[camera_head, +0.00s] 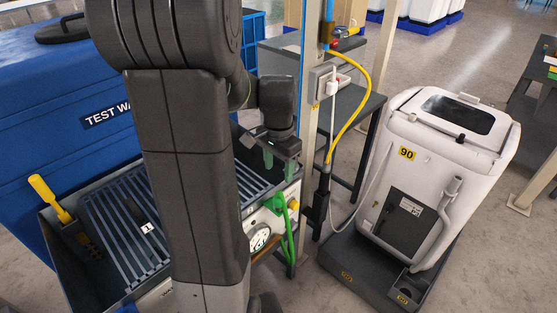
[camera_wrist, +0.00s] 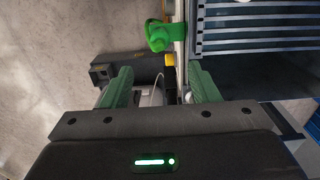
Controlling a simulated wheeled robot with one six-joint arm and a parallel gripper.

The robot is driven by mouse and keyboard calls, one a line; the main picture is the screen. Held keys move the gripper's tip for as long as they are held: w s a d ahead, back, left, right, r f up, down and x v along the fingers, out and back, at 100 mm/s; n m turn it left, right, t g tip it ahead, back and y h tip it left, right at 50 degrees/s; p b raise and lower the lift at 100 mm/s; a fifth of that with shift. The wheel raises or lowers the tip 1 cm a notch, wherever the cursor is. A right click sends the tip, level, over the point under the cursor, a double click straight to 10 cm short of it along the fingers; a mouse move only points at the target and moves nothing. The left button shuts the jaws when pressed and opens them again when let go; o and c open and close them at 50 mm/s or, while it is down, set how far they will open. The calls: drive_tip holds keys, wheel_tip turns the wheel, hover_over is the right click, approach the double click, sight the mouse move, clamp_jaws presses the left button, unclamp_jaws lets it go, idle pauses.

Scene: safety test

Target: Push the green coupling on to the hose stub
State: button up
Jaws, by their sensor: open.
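My gripper (camera_head: 278,162) is open and empty, with its green fingers pointing down over the right side of the slatted tank. In the wrist view my gripper (camera_wrist: 161,84) has its two green fingers wide apart. A green hose end, which looks like the coupling (camera_wrist: 158,36), lies beyond the fingertips at the edge of the panel, not between them. In the head view the green hose (camera_head: 290,235) hangs at the panel below my gripper. A small yellow part (camera_wrist: 168,60) sits beside the coupling. I cannot make out the stub, or whether the coupling is seated.
The slatted tank (camera_head: 120,235) holds a yellow-handled tool (camera_head: 50,198) at left. A post with a yellow hose (camera_head: 357,110) stands right of my gripper. A white wheeled machine (camera_head: 440,170) is farther right. A pressure gauge (camera_head: 260,238) is on the panel.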

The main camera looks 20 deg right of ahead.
sight(279, 196)
wheel_tip(279, 196, up, 2)
idle(0.6)
wheel_tip(279, 196, down, 14)
drive_tip(key=shift+r, duration=0.1)
idle(0.5)
